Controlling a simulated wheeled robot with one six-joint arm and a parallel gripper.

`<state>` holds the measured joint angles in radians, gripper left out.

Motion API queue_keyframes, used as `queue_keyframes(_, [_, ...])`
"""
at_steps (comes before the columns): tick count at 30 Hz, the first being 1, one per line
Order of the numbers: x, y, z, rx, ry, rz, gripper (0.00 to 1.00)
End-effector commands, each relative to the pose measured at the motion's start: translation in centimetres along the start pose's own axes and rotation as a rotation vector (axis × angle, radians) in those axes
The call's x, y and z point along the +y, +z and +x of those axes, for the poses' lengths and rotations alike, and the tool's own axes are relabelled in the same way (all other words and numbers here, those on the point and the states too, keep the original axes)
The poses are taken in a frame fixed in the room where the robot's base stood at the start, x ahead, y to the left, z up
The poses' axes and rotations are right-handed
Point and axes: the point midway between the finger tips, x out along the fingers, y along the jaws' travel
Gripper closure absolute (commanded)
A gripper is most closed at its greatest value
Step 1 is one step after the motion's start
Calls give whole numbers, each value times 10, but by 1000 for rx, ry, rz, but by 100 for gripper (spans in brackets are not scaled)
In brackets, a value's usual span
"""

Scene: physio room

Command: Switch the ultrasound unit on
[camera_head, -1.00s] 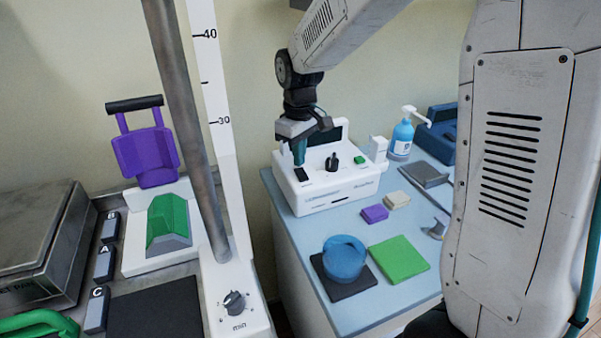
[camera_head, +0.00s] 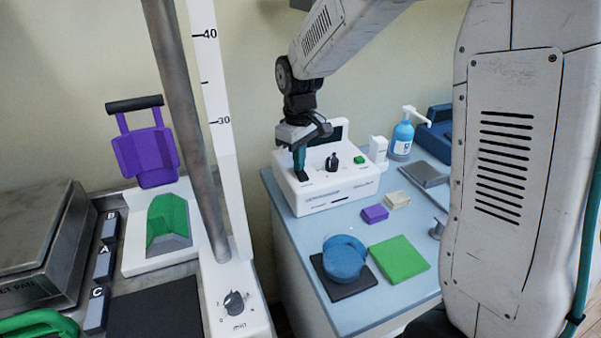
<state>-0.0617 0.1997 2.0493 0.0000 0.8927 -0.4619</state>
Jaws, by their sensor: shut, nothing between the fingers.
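The ultrasound unit (camera_head: 335,195) is a white box on the light blue cabinet top, with a dark screen at its back. Its sloped top bears a black knob (camera_head: 332,162) in the middle and a green button (camera_head: 358,160) on the right. A black rocker switch is at the left of the panel, now mostly hidden by my gripper. My gripper (camera_head: 300,174) is shut and points down, its teal fingertips at the switch. They look to be touching it, but I cannot tell whether it is pressed.
A white holder (camera_head: 378,150) stands at the unit's right, with a blue pump bottle (camera_head: 402,138) beyond. A purple block (camera_head: 375,213), a beige block (camera_head: 397,200), a green pad (camera_head: 399,260) and a blue round container (camera_head: 344,258) lie in front. A pole and height scale stand left.

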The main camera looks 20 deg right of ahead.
Motion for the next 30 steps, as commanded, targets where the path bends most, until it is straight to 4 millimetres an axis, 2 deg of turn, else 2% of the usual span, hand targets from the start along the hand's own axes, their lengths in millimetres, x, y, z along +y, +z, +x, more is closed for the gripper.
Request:
queue_keyframes(15, [0,0,5,0,0,0,100])
queue_keyframes(30, [0,0,-34,2,1,0,100])
